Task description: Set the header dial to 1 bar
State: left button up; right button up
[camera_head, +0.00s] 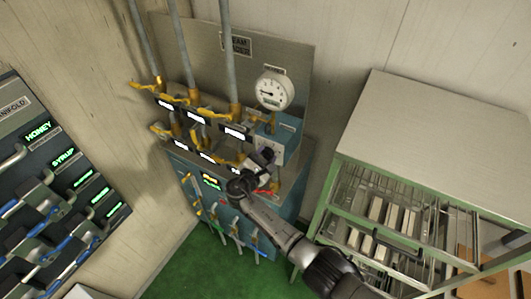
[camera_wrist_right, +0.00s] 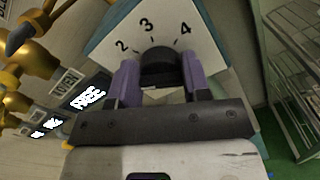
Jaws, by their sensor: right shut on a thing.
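The header dial is a dark round knob (camera_wrist_right: 158,62) on a white plate (camera_wrist_right: 152,28) marked 2, 3 and 4 in the right wrist view. Other marks are hidden behind my gripper, and I cannot tell which number the knob points to. In the head view the dial's plate (camera_head: 277,146) is on a blue box below the gauge. My right gripper (camera_wrist_right: 160,80) has its two purple fingers on either side of the knob and is shut on it. It also shows in the head view (camera_head: 264,156), in front of the plate. My left gripper is not in view.
A white round gauge (camera_head: 273,90) sits above the dial. Yellow valves (camera_head: 196,105) and pipes are close on the left. A green-framed rack (camera_head: 400,215) with a metal top stands to the right. A manifold panel (camera_head: 50,180) is at far left.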

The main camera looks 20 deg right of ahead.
jog(key=shift+n+p, duration=0.3)
jog(key=shift+n, duration=0.3)
jog(key=o, duration=0.9)
jog(key=shift+s+a, duration=0.15)
jog(key=shift+a, duration=0.05)
jog(key=shift+b+v, duration=1.7)
jog(key=shift+v, duration=5)
